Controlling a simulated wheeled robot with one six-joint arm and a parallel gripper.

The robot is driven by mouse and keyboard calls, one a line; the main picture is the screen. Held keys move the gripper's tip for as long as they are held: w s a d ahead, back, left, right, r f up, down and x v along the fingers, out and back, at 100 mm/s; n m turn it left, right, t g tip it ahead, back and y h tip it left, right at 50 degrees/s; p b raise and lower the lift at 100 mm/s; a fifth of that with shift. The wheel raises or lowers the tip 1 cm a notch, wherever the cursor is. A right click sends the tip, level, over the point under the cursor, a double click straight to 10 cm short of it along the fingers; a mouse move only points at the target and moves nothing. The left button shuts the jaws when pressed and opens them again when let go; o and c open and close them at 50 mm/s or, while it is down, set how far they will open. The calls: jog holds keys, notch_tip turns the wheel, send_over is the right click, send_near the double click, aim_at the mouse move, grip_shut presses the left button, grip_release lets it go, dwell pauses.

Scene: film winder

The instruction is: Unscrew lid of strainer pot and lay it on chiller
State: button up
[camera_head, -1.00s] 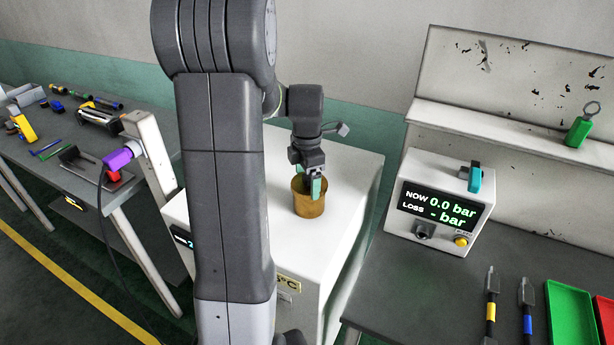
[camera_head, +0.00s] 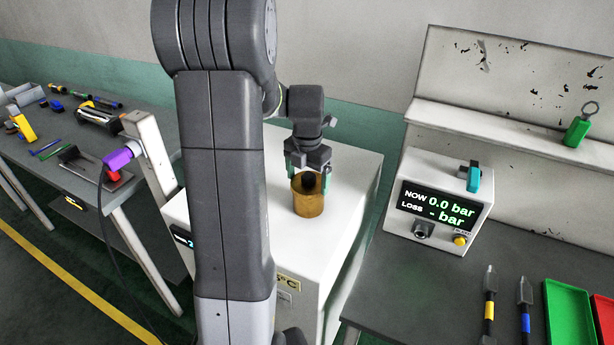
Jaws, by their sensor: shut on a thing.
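The strainer pot (camera_head: 308,203), a brown-amber cup shape, stands upright on the white top of the chiller (camera_head: 350,185). My gripper (camera_head: 308,178) points down at the top of the pot. Its two teal fingers show at the left and right of the pot's upper part, and it is shut on the lid. A dark round shape shows between the fingers at the pot's top. The lid's edge is hard to make out, and I cannot tell whether it is still seated on the pot.
My arm hides the chiller's left part. Right of the chiller, a grey bench (camera_head: 400,285) carries a white pressure box (camera_head: 440,200) reading 0.0 bar, two pen-like tools and green and red trays. At left stands a tool bench (camera_head: 120,165). The chiller top is clear around the pot.

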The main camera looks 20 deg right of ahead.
aim_at(308, 176)
dwell(0.3)
jog(key=n, duration=0.4)
jog(key=shift+d, duration=0.1)
jog(key=shift+r+p, duration=2)
jog(key=shift+r, duration=0.55)
dwell(0.4)
